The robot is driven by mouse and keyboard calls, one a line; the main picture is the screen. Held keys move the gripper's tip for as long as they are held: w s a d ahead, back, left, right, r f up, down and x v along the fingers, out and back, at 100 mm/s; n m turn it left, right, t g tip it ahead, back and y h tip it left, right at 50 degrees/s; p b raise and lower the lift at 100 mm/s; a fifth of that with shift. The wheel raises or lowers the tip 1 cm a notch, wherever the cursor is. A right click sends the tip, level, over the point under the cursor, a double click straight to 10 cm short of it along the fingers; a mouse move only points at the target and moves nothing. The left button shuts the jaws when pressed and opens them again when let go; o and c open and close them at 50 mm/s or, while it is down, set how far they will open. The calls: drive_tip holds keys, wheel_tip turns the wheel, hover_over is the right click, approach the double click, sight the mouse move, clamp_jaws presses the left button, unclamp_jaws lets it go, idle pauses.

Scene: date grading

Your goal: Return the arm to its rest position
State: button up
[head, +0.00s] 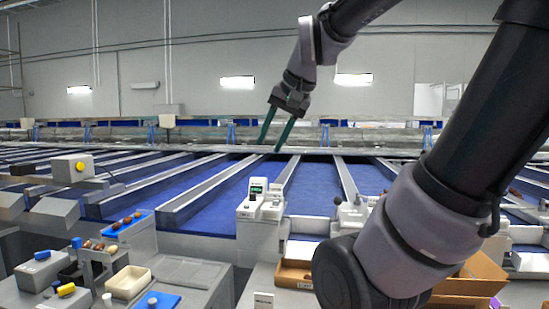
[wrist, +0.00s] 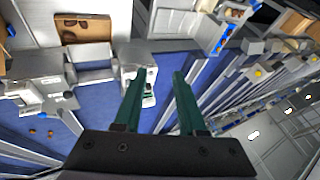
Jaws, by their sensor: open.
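My gripper (head: 275,130) is raised high above the blue conveyor lanes in the head view. Its two green fingers point down and to the left, apart and with nothing between them. My dark and grey arm crosses the right side of the head view and hides part of the bench there. In the wrist view my gripper (wrist: 160,80) shows its two fingers spread, with lanes and benches far below.
A grey device with a green display (head: 257,186) stands at the bench's middle. Cardboard boxes (head: 478,275) sit at lower right. Air around my gripper is clear.

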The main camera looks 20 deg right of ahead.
drive_tip(key=s+f, duration=0.1)
drive_tip(key=s+a+f+n, duration=0.1)
drive_tip(key=s, duration=0.1)
drive_tip(key=s+f+n, duration=0.1)
drive_tip(key=shift+s+a+f+t, duration=0.2)
drive_tip(key=shift+s+f+t, duration=0.05)
drive_tip(key=shift+f+t, duration=0.15)
idle(0.9)
